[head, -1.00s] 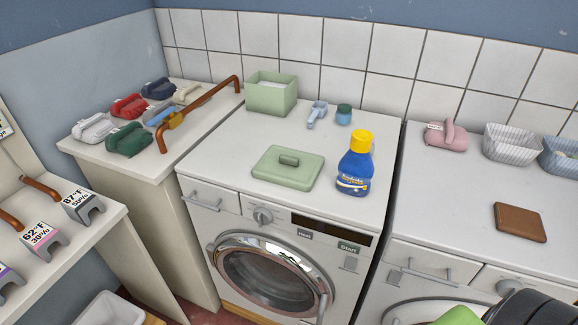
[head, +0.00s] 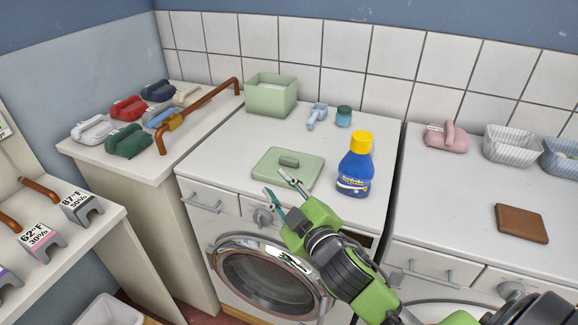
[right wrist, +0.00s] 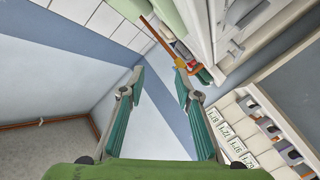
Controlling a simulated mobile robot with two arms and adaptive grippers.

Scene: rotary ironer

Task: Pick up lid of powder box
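The green lid (head: 282,168) with a small raised handle (head: 289,161) lies flat on top of the washing machine, near its front edge. The open green powder box (head: 271,97) stands behind it at the back left of the same top, with white powder inside. My right gripper (head: 281,186) is open and empty, in front of the lid, its fingertips overlapping the lid's front edge in the head view. I cannot tell whether it touches. In the right wrist view my right gripper (right wrist: 160,80) shows two spread fingers with nothing between them. My left gripper is out of view.
A blue bottle with a yellow cap (head: 355,165) stands just right of the lid. A blue scoop (head: 317,115) and a small teal jar (head: 343,116) are behind.

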